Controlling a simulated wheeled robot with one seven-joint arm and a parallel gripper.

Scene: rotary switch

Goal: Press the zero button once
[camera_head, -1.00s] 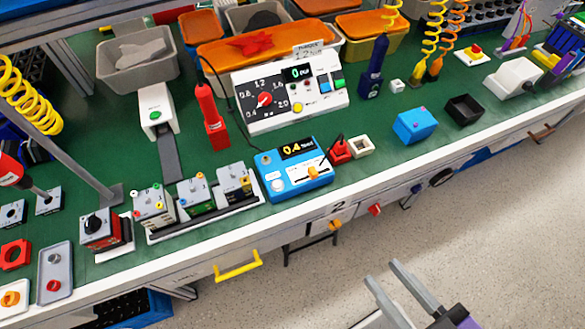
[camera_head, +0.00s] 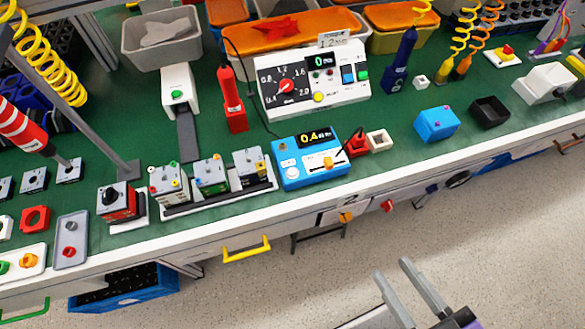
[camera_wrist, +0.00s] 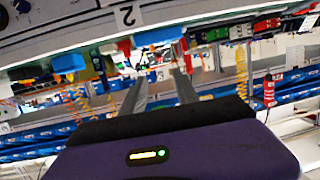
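A blue box device (camera_head: 310,170) with a lit display reading about 0.4 stands near the bench's front edge in the head view. It has a pale round button (camera_head: 292,173) and an orange knob (camera_head: 328,162). Behind it is a white torque panel (camera_head: 345,88) with a dial, a display reading 0, a yellow button (camera_head: 319,97) and a green button (camera_head: 363,73). I cannot read which button is marked zero. My gripper (camera_head: 392,268) is open and empty, in front of the bench, apart from both devices. Its two parted fingers also show in the wrist view (camera_wrist: 160,82).
Small switch boxes (camera_head: 210,178) stand left of the blue device. A red bottle-like tool (camera_head: 233,100), a small red block and a white square ring (camera_head: 379,140) are close by. The bench's front edge (camera_head: 215,235) lies between my gripper and the devices. Floor space in front is clear.

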